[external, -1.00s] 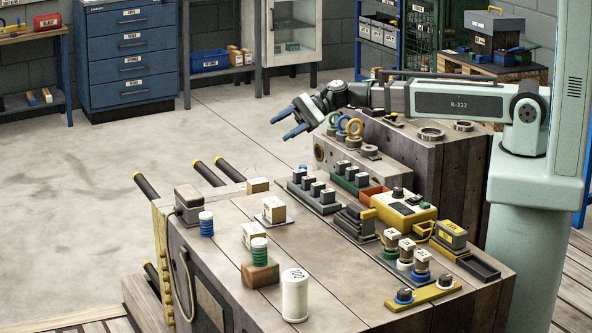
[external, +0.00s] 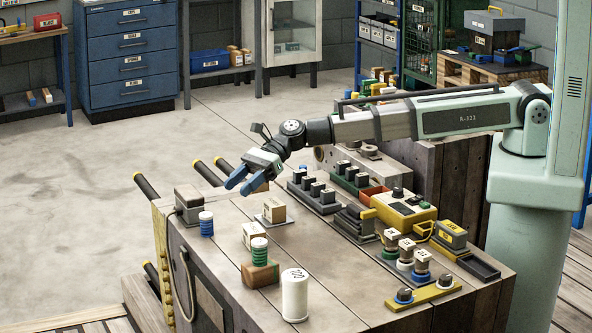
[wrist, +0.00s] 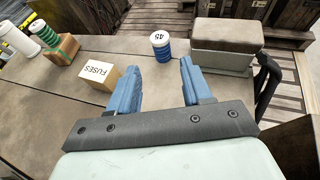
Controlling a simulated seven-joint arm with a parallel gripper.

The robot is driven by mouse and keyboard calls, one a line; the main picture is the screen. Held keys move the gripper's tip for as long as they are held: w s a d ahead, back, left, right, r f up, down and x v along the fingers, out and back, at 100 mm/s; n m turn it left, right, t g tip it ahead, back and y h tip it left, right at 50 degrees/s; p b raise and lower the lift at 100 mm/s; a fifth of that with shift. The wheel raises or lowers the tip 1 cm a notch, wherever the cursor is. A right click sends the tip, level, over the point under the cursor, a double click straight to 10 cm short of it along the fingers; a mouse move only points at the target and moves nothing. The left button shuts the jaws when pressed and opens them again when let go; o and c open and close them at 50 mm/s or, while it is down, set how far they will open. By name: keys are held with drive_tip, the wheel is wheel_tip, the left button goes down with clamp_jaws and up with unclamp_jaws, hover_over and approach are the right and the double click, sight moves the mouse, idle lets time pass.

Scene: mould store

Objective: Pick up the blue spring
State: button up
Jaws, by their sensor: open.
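The blue spring (external: 206,224) stands upright at the left end of the wooden block's top in the external view, in front of a grey box. In the wrist view the blue spring (wrist: 161,46) has a white top marked 45 and appears beyond my fingertips, between them. My gripper (external: 239,184) has two blue fingers; it is open and empty, above the block and to the upper right of the spring. In the wrist view my gripper (wrist: 160,75) also shows its fingers spread apart, with nothing between them.
A grey box (external: 188,203) stands close behind the spring. A block labelled FUSES (wrist: 111,80) is near my left finger in the wrist view. A green spring (external: 259,250) on a wooden base and a white spool (external: 295,294) stand nearer the front.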

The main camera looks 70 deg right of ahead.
sight(206, 214)
drive_tip(key=x, duration=1.3)
drive_tip(key=shift+w, duration=0.1)
drive_tip(key=shift+c, duration=0.5)
drive_tip(key=c, duration=0.7)
drive_tip(key=shift+o, duration=0.2)
